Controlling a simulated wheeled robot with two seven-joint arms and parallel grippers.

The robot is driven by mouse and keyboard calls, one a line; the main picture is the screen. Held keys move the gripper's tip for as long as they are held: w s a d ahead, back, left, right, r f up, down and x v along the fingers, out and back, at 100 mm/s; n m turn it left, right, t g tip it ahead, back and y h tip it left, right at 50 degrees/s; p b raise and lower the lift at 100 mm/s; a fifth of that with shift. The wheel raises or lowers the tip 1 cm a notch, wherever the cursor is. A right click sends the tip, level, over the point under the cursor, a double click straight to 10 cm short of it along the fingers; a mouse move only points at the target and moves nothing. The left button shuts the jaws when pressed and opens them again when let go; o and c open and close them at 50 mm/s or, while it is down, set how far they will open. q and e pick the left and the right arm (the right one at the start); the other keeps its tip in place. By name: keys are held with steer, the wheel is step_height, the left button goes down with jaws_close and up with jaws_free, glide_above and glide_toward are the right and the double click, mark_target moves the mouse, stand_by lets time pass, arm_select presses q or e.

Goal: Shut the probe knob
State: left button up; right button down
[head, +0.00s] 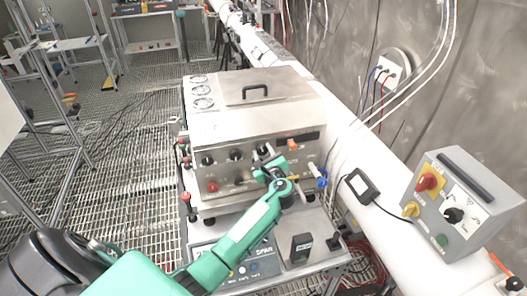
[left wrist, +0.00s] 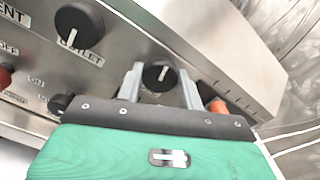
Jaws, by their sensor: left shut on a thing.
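The probe knob (left wrist: 158,77) is a round black knob with a white pointer line, on the steel front panel of the box. In the left wrist view it sits between the two fingers of my left gripper (left wrist: 160,85), which is shut on it. In the head view, my left gripper (head: 268,163) is at the right part of the panel and mostly covers this knob. The knob's label is hidden or too small to read. My right gripper is not in view.
The steel box (head: 250,116) has more black knobs, one labelled OUTLET (left wrist: 80,25), a red button (head: 212,186) and an orange part (head: 292,144) beside my gripper. A grey control box (head: 455,205) stands at right. A scale (head: 240,262) lies in front.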

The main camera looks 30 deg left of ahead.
arm_select(q)
steer(key=shift+f+m, duration=0.1)
steer(key=shift+m, duration=1.2)
steer(key=o, duration=1)
steer(key=shift+s+d+f, duration=0.1)
steer(key=shift+s+d, duration=0.25)
steer(key=shift+d, duration=0.05)
steer(key=b+v, duration=0.5)
steer(key=v, duration=0.7)
steer(key=shift+s+d, duration=0.2)
steer(key=shift+d, duration=0.15)
